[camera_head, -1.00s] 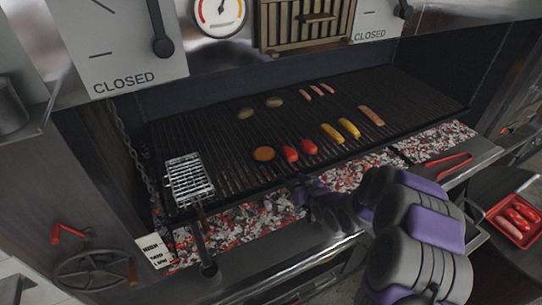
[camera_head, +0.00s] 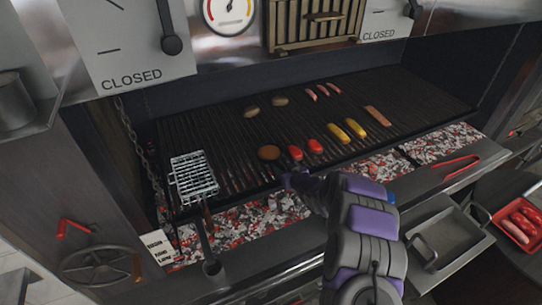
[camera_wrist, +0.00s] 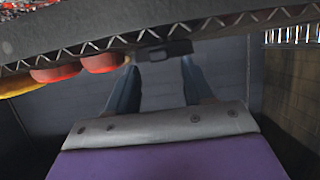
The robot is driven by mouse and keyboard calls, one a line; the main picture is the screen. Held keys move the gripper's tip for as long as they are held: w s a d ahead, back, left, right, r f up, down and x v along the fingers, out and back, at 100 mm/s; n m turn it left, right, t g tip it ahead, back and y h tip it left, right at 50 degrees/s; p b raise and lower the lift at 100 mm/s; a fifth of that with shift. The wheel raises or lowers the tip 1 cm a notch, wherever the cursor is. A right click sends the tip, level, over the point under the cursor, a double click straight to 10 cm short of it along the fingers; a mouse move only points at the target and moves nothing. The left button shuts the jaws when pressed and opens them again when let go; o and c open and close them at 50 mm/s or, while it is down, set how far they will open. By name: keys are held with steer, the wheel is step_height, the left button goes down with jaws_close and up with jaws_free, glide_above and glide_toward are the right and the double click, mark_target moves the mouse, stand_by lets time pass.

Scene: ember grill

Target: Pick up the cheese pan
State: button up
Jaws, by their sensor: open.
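A metal wire basket-like pan (camera_head: 192,180) with a wooden handle (camera_head: 208,219) lies at the left end of the grill grate (camera_head: 235,135). I take it for the cheese pan; no cheese can be made out in it. Its handle points toward the front, over the coals. My gripper (camera_head: 289,182) is at the grill's front edge, to the right of the pan and apart from it. In the wrist view my gripper (camera_wrist: 158,82) is open and empty, with a wire grid (camera_wrist: 290,35) at the upper right that looks like the pan.
A brown patty (camera_head: 269,152), red peppers (camera_head: 305,149) and yellow peppers (camera_head: 347,131) lie on the grate near my gripper. Red tongs (camera_head: 455,167) lie on the front ledge at right. A grey tray (camera_head: 450,240) and a red tray of sausages (camera_head: 512,236) stand further right.

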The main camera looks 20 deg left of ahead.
mark_target(278, 165)
steer(key=x, duration=0.3)
steer(key=shift+a+f, duration=0.15)
steer(key=shift+a, duration=0.25)
steer(key=shift+w+a+f, duration=0.2)
steer(key=shift+w+a, duration=0.25)
steer(key=shift+d, duration=0.1)
steer(key=shift+d, duration=0.1)
steer(key=c, duration=0.6)
jaws_close()
